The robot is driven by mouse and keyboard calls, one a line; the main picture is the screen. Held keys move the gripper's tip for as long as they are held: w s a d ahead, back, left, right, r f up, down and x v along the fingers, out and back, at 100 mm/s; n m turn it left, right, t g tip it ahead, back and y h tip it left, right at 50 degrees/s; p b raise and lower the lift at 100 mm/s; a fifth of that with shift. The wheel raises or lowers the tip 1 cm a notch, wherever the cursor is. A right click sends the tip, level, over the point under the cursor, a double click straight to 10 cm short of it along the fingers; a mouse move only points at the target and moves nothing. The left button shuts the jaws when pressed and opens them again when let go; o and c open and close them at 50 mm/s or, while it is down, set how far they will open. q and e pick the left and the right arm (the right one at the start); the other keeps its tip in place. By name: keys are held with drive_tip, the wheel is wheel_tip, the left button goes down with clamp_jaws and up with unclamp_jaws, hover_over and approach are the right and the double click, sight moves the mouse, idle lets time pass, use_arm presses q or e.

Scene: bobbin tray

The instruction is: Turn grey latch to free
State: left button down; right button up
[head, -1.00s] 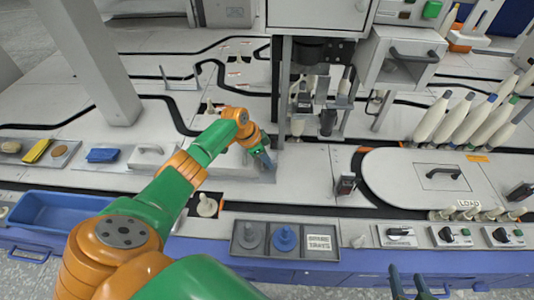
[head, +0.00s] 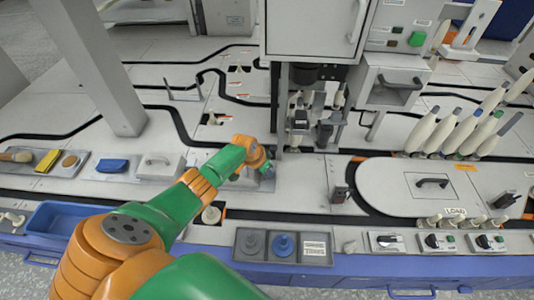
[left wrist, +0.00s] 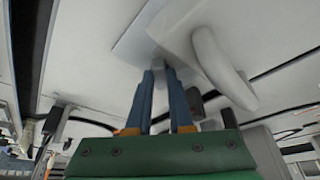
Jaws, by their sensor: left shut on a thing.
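My left gripper (head: 268,170) reaches down at the middle of the white bench, beside a small grey metal plate (head: 266,184). In the left wrist view, its two blue fingers (left wrist: 163,75) are closed on a small grey piece (left wrist: 159,63), which looks like the grey latch. The fingers cover most of that piece, so I cannot tell its turn angle. In the head view the latch is hidden by the gripper. My right gripper is not in view.
A pale curved handle (left wrist: 222,70) is close to the fingers in the left wrist view. A machine column with dark fittings (head: 301,118) stands just behind the gripper. A tray with blue and grey pegs (head: 284,263) sits in front. A white lid (head: 385,190) lies right.

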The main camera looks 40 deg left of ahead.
use_arm(q)
drive_tip(key=n+p, duration=0.1)
drive_tip(key=n+y, duration=0.1)
drive_tip(key=shift+d+r+n+p, duration=0.15)
drive_tip(key=shift+d+n+p, duration=0.1)
drive_tip(key=shift+n+p, duration=0.15)
drive_tip(key=shift+n, duration=0.4)
drive_tip(key=shift+d+n+y+p, duration=0.15)
drive_tip(key=shift+n+y, duration=0.15)
drive_tip(key=shift+n, duration=0.3)
drive_tip(key=shift+n+y+p, duration=0.15)
drive_tip(key=shift+n+y, duration=0.15)
drive_tip(key=shift+n, duration=0.3)
drive_tip(key=shift+w+n+g+y, duration=0.1)
drive_tip(key=shift+n+g+y, duration=0.3)
drive_tip(key=shift+n, duration=0.7)
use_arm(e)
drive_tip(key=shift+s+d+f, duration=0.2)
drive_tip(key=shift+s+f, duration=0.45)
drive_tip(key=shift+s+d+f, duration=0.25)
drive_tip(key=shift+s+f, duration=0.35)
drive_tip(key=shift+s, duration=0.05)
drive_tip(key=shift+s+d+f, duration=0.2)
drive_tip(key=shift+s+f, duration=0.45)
use_arm(q)
drive_tip(key=c, duration=0.8)
unclamp_jaws()
